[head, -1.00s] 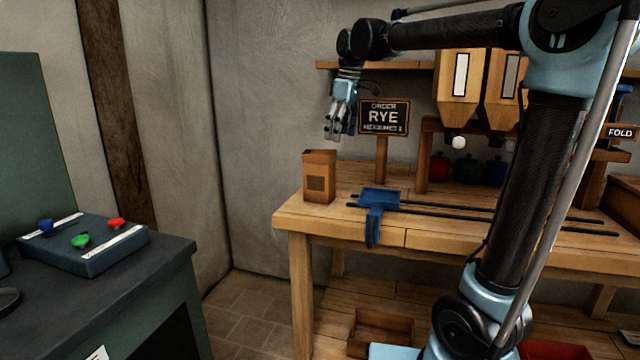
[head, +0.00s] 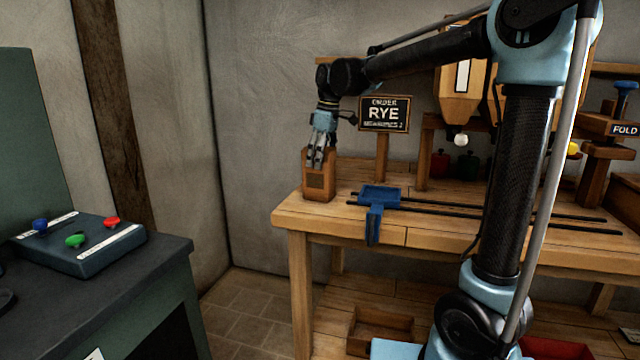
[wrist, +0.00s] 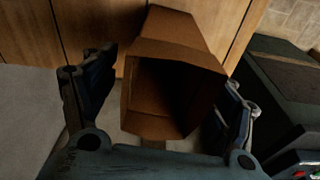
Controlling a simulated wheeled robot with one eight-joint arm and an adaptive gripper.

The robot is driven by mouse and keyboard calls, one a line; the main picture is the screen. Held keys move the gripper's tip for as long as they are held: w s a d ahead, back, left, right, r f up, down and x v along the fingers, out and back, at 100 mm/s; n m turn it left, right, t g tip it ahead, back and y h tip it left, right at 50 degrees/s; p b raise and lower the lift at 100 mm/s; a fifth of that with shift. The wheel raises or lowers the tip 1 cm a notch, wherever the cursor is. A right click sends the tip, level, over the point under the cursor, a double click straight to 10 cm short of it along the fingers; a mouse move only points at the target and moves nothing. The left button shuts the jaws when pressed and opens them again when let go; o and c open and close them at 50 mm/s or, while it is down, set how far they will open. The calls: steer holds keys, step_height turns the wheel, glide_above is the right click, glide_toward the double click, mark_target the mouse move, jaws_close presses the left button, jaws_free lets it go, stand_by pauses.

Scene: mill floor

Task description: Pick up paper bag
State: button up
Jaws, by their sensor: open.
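The brown paper bag (head: 319,187) stands upright at the left end of the wooden workbench. In the wrist view the bag (wrist: 170,55) shows its open top, which looks empty. My gripper (head: 318,160) points down at the bag's top in the head view. In the wrist view my gripper (wrist: 160,100) is open, with one finger on each side of the bag. Gaps show between the fingers and the bag's sides, and I cannot tell whether either finger touches it.
A blue sliding tray (head: 380,195) on dark rails sits right of the bag. An order sign reading RYE (head: 384,114) stands behind it. A control box with coloured knobs (head: 80,243) is at the left. Wooden hoppers (head: 461,85) hang at the back.

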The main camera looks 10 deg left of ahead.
mark_target(317, 175)
steer(key=shift+s+a+f, duration=0.1)
steer(key=shift+a+f, duration=0.1)
steer(key=shift+f, duration=0.8)
steer(key=shift+w+a+f, duration=0.1)
steer(key=shift+a+f, duration=0.1)
steer(key=shift+f, duration=0.8)
steer(key=shift+s+a+f, duration=0.1)
steer(key=shift+a+f, duration=0.1)
steer(key=shift+f, duration=0.8)
steer(key=shift+c, duration=0.5)
steer(key=c, duration=1)
